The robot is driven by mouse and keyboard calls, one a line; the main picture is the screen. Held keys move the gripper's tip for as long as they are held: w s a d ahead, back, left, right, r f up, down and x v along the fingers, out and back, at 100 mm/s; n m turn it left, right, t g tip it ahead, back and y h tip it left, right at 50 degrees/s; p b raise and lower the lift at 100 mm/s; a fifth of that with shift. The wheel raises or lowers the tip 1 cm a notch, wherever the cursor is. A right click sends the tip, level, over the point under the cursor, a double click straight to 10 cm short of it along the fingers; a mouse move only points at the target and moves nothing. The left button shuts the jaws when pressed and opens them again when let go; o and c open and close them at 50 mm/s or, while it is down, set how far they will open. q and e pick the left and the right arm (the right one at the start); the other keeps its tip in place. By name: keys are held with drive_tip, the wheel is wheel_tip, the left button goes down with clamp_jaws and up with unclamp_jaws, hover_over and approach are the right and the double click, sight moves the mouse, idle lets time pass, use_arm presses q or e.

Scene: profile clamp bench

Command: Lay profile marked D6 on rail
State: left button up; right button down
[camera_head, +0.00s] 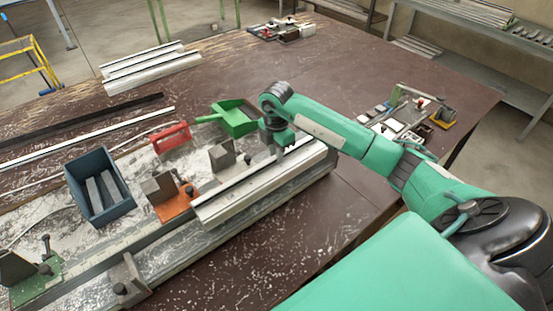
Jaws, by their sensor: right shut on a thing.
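A pale metal profile (262,182) lies lengthwise along the right part of the long metal rail (92,267) at the front of the bench. I cannot read any mark on it, and I cannot tell whether it rests fully on the rail or is held just above. My right gripper (283,150) points down at the profile's far side, right of its middle, and is shut on it; the fingertips are small and partly hidden. My left gripper is out of view.
An orange clamp block (174,204) and a grey block (222,157) stand close behind the profile. A blue bin (73,183), a red tool (171,137) and a green dustpan (237,122) are farther back. More profiles (150,68) lie at the back left.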

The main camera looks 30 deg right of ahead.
wheel_tip(320, 180, down, 3)
drive_tip(key=shift+f+p, duration=0.1)
drive_tip(key=shift+p, duration=0.45)
drive_tip(key=shift+f, duration=0.35)
drive_tip(key=shift+f, duration=0.1)
drive_tip(key=shift+f, duration=0.1)
drive_tip(key=c, duration=1.3)
unclamp_jaws()
drive_tip(key=shift+s, duration=0.1)
drive_tip(key=shift+r, duration=0.25)
